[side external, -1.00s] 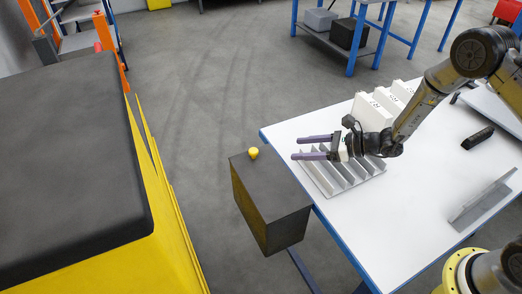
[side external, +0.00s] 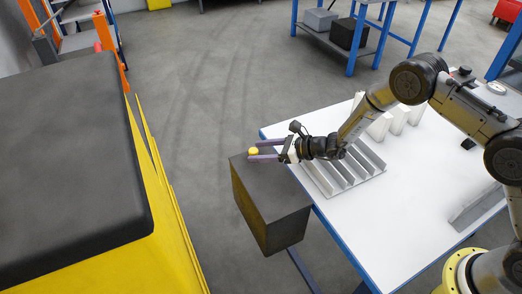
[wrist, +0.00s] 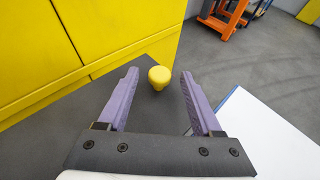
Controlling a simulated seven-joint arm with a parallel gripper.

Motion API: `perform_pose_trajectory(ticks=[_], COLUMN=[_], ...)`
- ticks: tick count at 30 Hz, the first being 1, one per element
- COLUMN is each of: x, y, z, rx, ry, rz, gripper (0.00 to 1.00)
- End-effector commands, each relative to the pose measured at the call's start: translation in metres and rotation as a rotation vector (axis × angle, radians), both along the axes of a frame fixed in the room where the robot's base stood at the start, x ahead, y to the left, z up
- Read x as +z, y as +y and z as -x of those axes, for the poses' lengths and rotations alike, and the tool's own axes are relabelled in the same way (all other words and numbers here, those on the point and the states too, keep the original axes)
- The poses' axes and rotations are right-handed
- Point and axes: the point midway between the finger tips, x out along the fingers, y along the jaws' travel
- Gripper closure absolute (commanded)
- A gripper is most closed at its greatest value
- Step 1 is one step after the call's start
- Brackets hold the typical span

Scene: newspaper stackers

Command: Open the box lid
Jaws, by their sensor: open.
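A dark grey box (side external: 270,212) with a flat, closed lid stands at the left edge of the white table. A yellow knob (side external: 253,151) sits on the lid near its far left corner. My gripper (side external: 250,151) is over the lid, its two purple fingers pointing left at the knob. In the wrist view, the knob (wrist: 159,77) appears between the open fingertips, with a gap on each side. The fingers do not touch it there. In the side view the fingers partly overlap the knob.
The white table (side external: 390,228) carries a grey slotted rack (side external: 345,172) under my wrist and white blocks (side external: 400,118) behind it. A metal bracket (side external: 478,205) lies at the right. A large yellow container with a dark top (side external: 70,150) stands to the left.

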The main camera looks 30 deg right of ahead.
Motion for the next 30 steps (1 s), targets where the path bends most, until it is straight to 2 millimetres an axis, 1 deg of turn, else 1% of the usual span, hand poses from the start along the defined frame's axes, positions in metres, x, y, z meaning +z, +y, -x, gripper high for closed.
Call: perform_pose_trajectory(ticks=[5,6,8,12,14,15,17,30], x=[0.0001,0.0002,0.0002,0.0003,0.0003,0.0003,0.0003,0.0002], y=[0.0002,0.0001,0.0001,0.0,0.0,0.0,0.0,-0.0002], z=[0.0,0.0,0.0001,0.0001,0.0001,0.0003,0.0003,0.0003], rx=[0.0,0.0,0.0,0.0,0.0,0.0,0.0,0.0], ry=[0.0,0.0,0.0,0.0,0.0,0.0,0.0,0.0], rz=[0.0,0.0,0.0,0.0,0.0,0.0,0.0,0.0], gripper=[0.33,0.37,0.48,0.73,0.84,0.91,1.0,1.0])
